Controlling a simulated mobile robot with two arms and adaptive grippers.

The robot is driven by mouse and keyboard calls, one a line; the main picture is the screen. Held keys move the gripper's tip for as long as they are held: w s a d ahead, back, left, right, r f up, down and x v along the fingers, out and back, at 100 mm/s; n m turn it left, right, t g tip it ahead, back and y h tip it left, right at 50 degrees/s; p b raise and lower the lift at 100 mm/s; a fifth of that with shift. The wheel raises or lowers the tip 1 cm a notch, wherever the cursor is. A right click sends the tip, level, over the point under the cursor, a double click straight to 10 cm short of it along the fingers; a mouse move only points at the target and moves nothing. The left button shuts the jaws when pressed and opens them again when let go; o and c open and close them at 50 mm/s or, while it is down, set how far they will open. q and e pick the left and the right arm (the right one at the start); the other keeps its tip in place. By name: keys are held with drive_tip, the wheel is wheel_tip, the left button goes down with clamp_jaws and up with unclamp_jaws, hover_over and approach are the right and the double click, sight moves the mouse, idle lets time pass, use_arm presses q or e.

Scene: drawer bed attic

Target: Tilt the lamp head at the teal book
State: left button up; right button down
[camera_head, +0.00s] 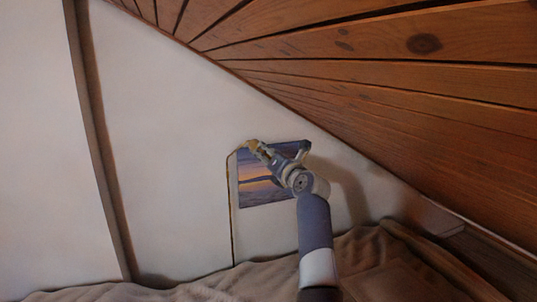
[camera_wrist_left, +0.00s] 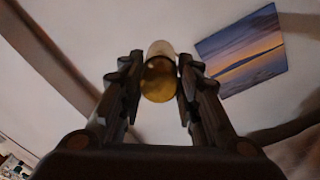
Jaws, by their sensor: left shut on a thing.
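The lamp has a thin brass stem (camera_head: 231,205) that rises along the white wall and bends over at the top. Its small yellowish head (camera_head: 252,146) is at the tips of my left gripper (camera_head: 261,153). In the left wrist view the lamp head (camera_wrist_left: 158,80) shows as a rounded golden end with a paler part above it. It sits between the two dark fingers of my left gripper (camera_wrist_left: 157,72), which are shut on it. The teal book is not seen in either view. My right gripper is not in view.
A sunset picture (camera_head: 258,190) hangs on the wall behind my left arm; it also shows in the left wrist view (camera_wrist_left: 241,52). A sloping wooden ceiling (camera_head: 400,75) comes down at the right. A brown blanket (camera_head: 385,265) lies below.

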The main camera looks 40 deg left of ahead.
use_arm(q)
drive_tip(key=shift+s+a+r, duration=0.1)
drive_tip(key=shift+a, duration=0.05)
drive_tip(key=o, duration=1.1)
drive_tip(key=shift+c, duration=0.2)
drive_tip(key=shift+a+f, duration=0.2)
drive_tip(key=shift+a, duration=0.05)
drive_tip(key=shift+d+r, duration=0.1)
drive_tip(key=shift+r, duration=0.25)
wheel_tip(320, 180, up, 9)
drive_tip(key=shift+r, duration=0.15)
